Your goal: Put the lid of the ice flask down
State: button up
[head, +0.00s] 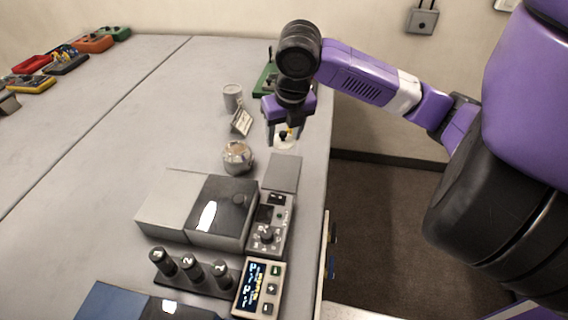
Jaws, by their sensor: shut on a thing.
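My gripper (286,132) is near the right edge of the table, pointing down. It is shut on the dark knob of a pale round lid (285,144). I cannot tell whether the lid touches the table or hangs just above it. A round, silvery open vessel (237,157) with something pale and brownish in it stands to the left and nearer; it looks like the ice flask. The lid is apart from it. The fingertips are small and partly hidden against the knob.
A small tilted sign (241,122) and a light grey cup (232,97) stand left of my gripper. A green object (266,80) is behind it. A grey box device (223,212) and a control panel (267,228) are nearer. The table's left middle (110,140) is clear.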

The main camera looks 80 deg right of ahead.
aim_at(287, 147)
notch_tip(287, 147, down, 11)
jog(key=shift+r+p, duration=0.1)
jog(key=shift+p, duration=0.2)
jog(key=shift+f, duration=0.2)
jog(key=o, duration=1.3)
jog(key=shift+r, duration=0.2)
jog(key=v, duration=1.2)
jog(key=shift+b, duration=0.3)
